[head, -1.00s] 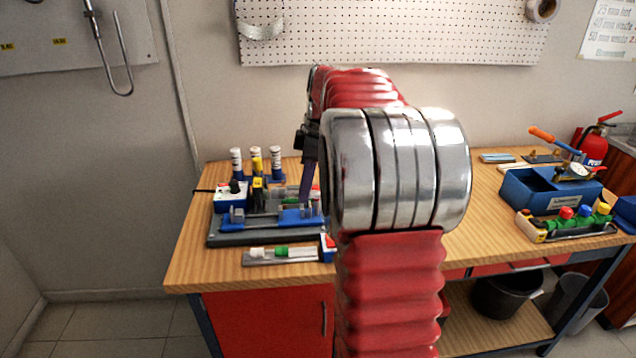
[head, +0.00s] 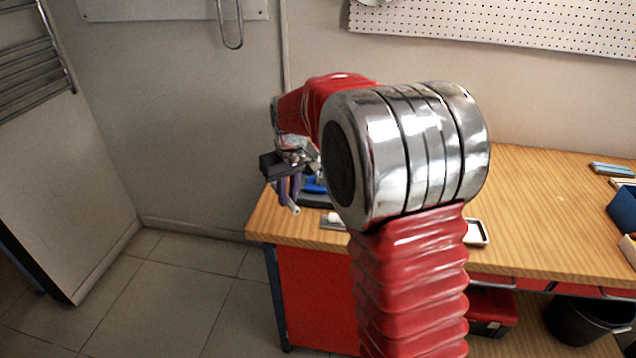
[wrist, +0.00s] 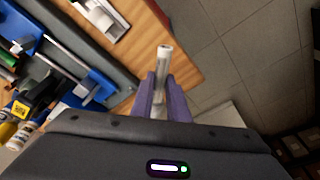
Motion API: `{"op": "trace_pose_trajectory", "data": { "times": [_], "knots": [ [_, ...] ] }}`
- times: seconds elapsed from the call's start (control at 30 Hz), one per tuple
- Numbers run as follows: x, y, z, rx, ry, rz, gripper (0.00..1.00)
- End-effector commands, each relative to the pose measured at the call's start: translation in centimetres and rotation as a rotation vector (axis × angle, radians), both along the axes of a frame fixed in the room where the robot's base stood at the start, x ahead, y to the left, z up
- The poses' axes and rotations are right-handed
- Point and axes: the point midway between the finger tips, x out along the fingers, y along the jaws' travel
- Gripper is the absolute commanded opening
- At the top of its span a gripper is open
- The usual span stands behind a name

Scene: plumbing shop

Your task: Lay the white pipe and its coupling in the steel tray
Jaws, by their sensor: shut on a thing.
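My gripper (head: 289,190) is shut on the white pipe (wrist: 164,60); its purple fingers (wrist: 160,92) grip the sides of the pipe, whose open end points away from the wrist. In the head view the pipe's pale tip (head: 295,210) shows below the fingers, near the bench's left end. I cannot make out a coupling on the pipe. A shallow tray with a dark rim and pale inside (head: 478,232) lies at the bench's front edge, partly behind my arm; I cannot tell if it is the steel tray.
A grey holder with a white part (wrist: 104,18) lies on the wooden bench (head: 540,215). Blue fixtures on a dark base (wrist: 75,62) stand beside it. Past the bench's left edge is open floor (head: 190,285). The middle of the bench top is clear.

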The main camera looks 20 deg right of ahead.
Motion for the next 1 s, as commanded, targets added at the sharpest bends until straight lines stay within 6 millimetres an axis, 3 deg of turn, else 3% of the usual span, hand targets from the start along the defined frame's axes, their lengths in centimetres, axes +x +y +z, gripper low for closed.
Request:
{"op": "trace_pose_trajectory", "data": {
  "times": [0.1,0.23,1.0],
  "knots": [
    [0.4,2.9,-1.1,0.0,0.001,-0.054,0.01],
    [0.6,4.5,-1.6,0.001,0.001,-0.099,0.01],
    [0.7,5.3,-1.8,0.001,0.0,-0.109,0.01]
  ]
}}
